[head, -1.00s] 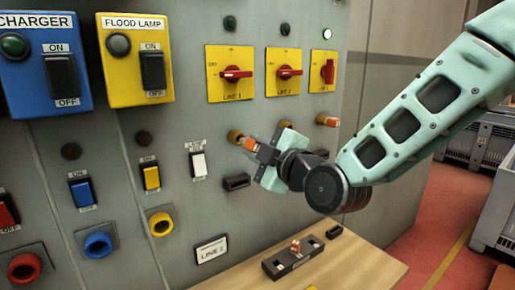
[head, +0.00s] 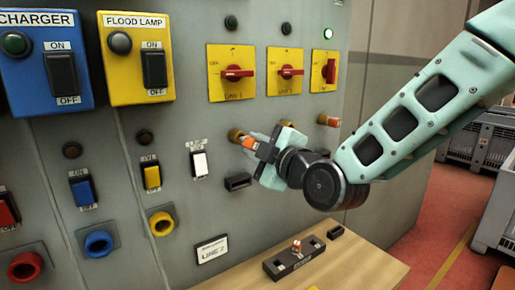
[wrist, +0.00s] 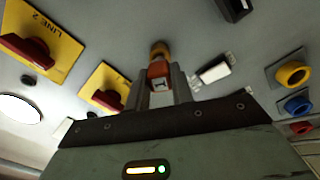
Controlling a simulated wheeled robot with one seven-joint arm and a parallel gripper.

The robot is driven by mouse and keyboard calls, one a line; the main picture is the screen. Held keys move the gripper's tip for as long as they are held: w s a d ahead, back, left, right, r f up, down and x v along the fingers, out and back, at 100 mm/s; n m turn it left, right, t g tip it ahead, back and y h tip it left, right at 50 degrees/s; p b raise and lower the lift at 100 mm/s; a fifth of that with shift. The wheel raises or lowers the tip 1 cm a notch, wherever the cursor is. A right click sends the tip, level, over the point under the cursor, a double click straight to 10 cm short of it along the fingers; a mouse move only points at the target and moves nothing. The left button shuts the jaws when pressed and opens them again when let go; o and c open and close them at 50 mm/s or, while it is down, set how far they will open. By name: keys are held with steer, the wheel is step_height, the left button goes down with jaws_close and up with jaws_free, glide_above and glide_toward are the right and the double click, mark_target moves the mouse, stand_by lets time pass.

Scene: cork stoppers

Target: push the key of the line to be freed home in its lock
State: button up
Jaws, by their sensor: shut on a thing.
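My gripper (head: 256,147) is shut on an orange key (head: 249,143). The key points at the brass lock (head: 234,135) below the leftmost red-handled switch (head: 232,73). In the wrist view the key (wrist: 158,69) sits between the fingers, its far end against the brass lock (wrist: 159,48); how deep it is in cannot be told. A placard (head: 212,250) seems to read LINE 2. The middle switch (head: 285,72) has a horizontal handle, like the leftmost; its lock is mostly hidden behind my gripper. Another orange key (head: 328,121) sits below the right switch (head: 324,71), whose handle is upright.
A dark holder (head: 276,269) with a red-orange piece stands on the wooden ledge (head: 350,275). A black slot housing (head: 238,181) and a white rocker switch (head: 199,164) are close to my gripper. The lamp (head: 328,33) above the right switch is lit.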

steer(key=shift+b+x, duration=0.5)
steer(key=shift+x, duration=0.7)
stand_by(1.1)
steer(key=o, duration=1)
steer(key=shift+o, duration=0.2)
steer(key=b+v, duration=0.6)
steer(key=v, duration=1.1)
steer(key=shift+d+b, duration=0.15)
steer(key=shift+b, duration=0.2)
steer(key=shift+s, duration=0.15)
